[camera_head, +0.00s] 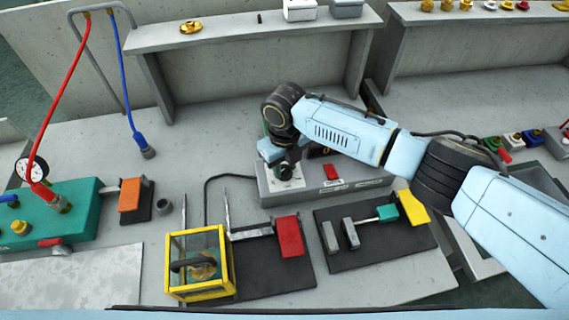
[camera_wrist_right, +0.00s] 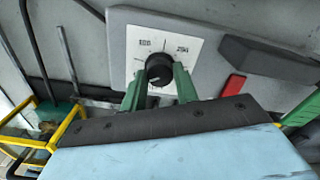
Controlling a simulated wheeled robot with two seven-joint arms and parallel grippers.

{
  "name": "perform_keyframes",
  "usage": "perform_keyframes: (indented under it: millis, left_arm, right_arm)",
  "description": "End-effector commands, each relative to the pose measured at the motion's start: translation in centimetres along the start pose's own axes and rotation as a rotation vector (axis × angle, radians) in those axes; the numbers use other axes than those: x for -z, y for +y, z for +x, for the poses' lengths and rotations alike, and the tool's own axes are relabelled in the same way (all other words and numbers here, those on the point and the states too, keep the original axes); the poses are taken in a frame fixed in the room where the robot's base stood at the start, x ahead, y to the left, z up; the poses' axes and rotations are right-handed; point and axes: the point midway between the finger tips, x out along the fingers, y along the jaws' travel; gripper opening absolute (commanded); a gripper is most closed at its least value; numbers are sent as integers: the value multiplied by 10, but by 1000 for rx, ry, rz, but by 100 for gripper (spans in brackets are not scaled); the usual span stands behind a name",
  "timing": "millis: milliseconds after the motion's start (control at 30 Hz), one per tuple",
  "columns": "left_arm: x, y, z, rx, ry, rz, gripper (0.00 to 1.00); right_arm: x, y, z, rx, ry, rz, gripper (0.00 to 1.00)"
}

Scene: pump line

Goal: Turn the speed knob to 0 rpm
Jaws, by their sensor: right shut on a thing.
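The speed knob (camera_wrist_right: 159,70) is a round black knob on a white dial plate (camera_wrist_right: 180,45) with printed numbers, on the front of a grey control box (camera_head: 345,187). In the right wrist view my right gripper (camera_wrist_right: 160,84) has its two green fingers on either side of the knob, shut on it. In the head view my right gripper (camera_head: 285,170) is over the dial plate at the box's left end and hides most of the knob. The knob's exact setting is hard to read. My left gripper is not in view.
A red switch (camera_head: 332,172) is on the box right of the dial. In front stand a yellow-framed clear box (camera_head: 200,265), a red-handled clamp (camera_head: 289,236) and a black plate with teal and yellow parts (camera_head: 375,240). A teal pump unit (camera_head: 75,220) is at left.

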Motion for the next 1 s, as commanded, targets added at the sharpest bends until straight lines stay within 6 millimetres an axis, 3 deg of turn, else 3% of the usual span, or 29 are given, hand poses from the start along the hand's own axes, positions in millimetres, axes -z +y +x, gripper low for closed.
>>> perform_keyframes:
  millis: [167,200,333,700,867,1000]
  left_arm:
    - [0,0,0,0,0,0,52]
    - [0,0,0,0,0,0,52]
    - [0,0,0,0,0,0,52]
    - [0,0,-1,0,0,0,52]
    - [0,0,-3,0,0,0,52]
    - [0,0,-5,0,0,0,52]
  right_arm:
    - [0,0,0,0,0,-3,7]
    - [0,0,0,0,0,-2,34]
    - [0,0,0,1,-1,-2,51]
    - [0,0,-5,1,-2,-1,52]
    - [-1,-1,-30,2,-5,-1,52]
    - [-1,0,-62,2,-6,-2,52]
